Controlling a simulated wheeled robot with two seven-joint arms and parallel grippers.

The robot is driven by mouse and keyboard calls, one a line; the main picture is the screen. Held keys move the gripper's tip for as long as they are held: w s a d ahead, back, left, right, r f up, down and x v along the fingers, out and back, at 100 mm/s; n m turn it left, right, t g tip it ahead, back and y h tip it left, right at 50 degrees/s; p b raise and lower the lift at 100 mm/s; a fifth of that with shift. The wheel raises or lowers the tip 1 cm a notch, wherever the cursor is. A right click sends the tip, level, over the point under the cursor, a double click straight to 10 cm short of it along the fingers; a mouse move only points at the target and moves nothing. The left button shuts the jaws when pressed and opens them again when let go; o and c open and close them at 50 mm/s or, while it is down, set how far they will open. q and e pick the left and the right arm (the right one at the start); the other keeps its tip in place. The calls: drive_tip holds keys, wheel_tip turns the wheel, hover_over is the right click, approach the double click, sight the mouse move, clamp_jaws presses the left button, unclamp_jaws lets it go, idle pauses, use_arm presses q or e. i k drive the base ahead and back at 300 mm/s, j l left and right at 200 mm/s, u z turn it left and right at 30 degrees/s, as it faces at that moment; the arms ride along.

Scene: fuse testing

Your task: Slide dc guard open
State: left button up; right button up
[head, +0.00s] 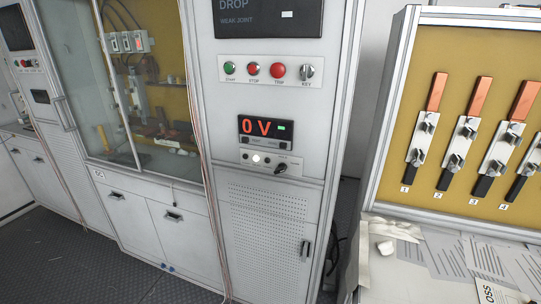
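A tall glazed cabinet front (126,110) is at the left, with clear panes in pale metal frames over a yellow back panel. It looks like the dc guard, but no label on it can be read. A vertical handle (63,114) is at its left edge. A slanting frame bar crosses the glazing; I cannot tell whether a pane is slid aside. Behind the glazing are switch blocks with red marks (126,42) and dark cables. Neither of my grippers is in view.
A control column (270,160) beside the glazing has START, STOP and TRIP buttons, a key switch (307,71) and a display (263,130) reading 0 V. At right, a board (455,70) holds several numbered fuses above gloves (394,229) and papers. Dark floor (60,270) lies front left.

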sight(97, 12)
drive_tip(key=u, duration=1.25)
drive_tip(key=i+j+z, duration=0.1)
drive_tip(key=i, duration=0.3)
drive_tip(key=i+j, duration=0.25)
drive_tip(key=i, duration=0.2)
drive_tip(key=i+j+z, duration=0.15)
drive_tip(key=i, duration=0.25)
